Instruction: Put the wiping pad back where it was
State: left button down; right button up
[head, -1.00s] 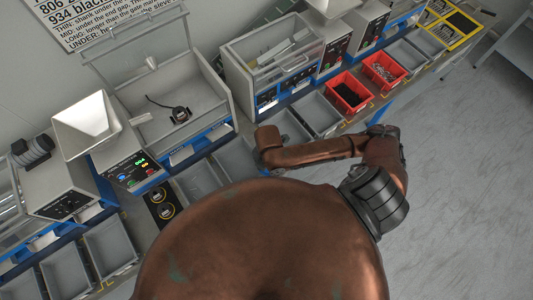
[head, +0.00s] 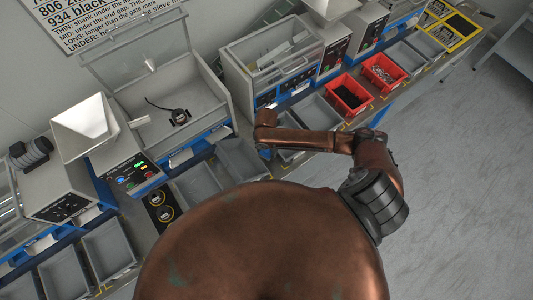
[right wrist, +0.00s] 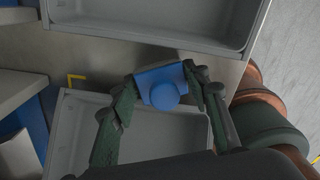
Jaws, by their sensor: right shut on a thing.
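The wiping pad (right wrist: 162,84) is a blue block with a round blue knob on top, seen in the right wrist view. My right gripper (right wrist: 160,76) is shut on it, with one dark green finger on each side. The pad is held over the near end of a grey bin and the bench strip beside it. I cannot tell its height or whether it touches anything. In the head view my right arm reaches over the bench bins, and the pad cannot be made out there. My left gripper is in neither view.
Grey bins lie below (right wrist: 70,135) and above (right wrist: 150,32) the pad in the wrist view. A yellow corner mark (right wrist: 76,78) is on the bench. In the head view, red bins (head: 349,98) stand right of my arm, and machines with hoppers (head: 84,128) line the back.

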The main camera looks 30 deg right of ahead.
jog(key=shift+f, duration=1.35)
jog(key=o, duration=1.3)
jog(key=shift+f, duration=0.1)
notch_tip(320, 180, up, 12)
jog(key=shift+r+p, duration=0.15)
jog(key=shift+p, duration=0.35)
